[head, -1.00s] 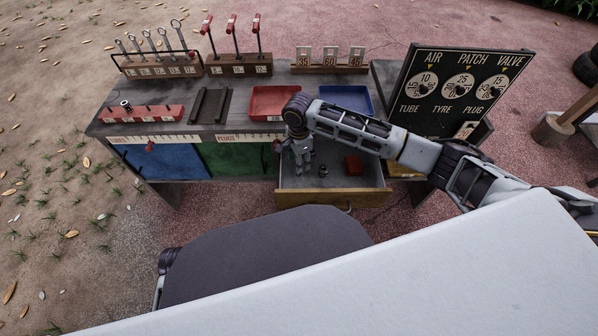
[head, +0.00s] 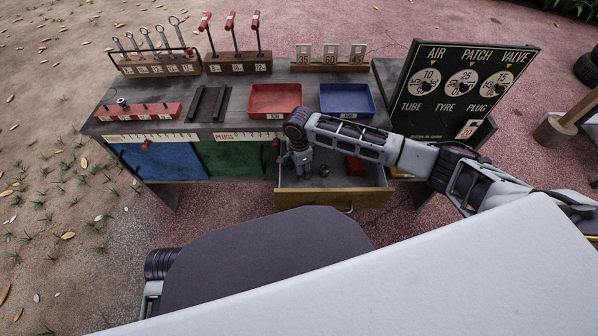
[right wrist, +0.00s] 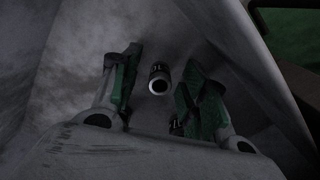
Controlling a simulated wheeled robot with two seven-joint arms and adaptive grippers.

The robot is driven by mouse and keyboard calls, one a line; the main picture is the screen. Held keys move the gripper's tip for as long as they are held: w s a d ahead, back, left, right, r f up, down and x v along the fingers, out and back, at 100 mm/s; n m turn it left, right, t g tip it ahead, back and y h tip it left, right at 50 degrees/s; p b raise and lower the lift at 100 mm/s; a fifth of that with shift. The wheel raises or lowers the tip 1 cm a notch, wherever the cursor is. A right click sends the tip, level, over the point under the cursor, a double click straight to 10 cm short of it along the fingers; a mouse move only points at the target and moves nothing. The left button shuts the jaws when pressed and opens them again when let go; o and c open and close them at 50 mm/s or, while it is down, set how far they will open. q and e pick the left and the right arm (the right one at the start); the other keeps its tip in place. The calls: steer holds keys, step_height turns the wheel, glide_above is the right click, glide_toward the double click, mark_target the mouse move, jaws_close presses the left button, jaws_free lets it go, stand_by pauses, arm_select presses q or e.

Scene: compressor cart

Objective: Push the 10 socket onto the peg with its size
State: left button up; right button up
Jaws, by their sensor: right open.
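My right gripper (head: 300,166) reaches down into the open drawer (head: 335,198). In the right wrist view its two fingers (right wrist: 158,95) are apart. A dark socket with a bright round rim (right wrist: 158,80) stands between and beyond the fingers, touching neither as far as I can tell. A second dark socket (right wrist: 177,126) is partly hidden by the right finger. Their size marks are too blurred to read surely. In the head view a small dark socket (head: 323,171) shows beside the gripper. The red peg rail (head: 150,112) has several pegs, and a socket (head: 122,103) sits at its left end.
A red block (head: 354,165) lies in the drawer to the right. A black board (head: 425,115) stands on the right.

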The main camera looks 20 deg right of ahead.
steer(key=shift+c, duration=0.5)
jaws_close()
arm_select(q)
steer(key=shift+w, duration=0.2)
arm_select(e)
steer(key=shift+r, duration=0.2)
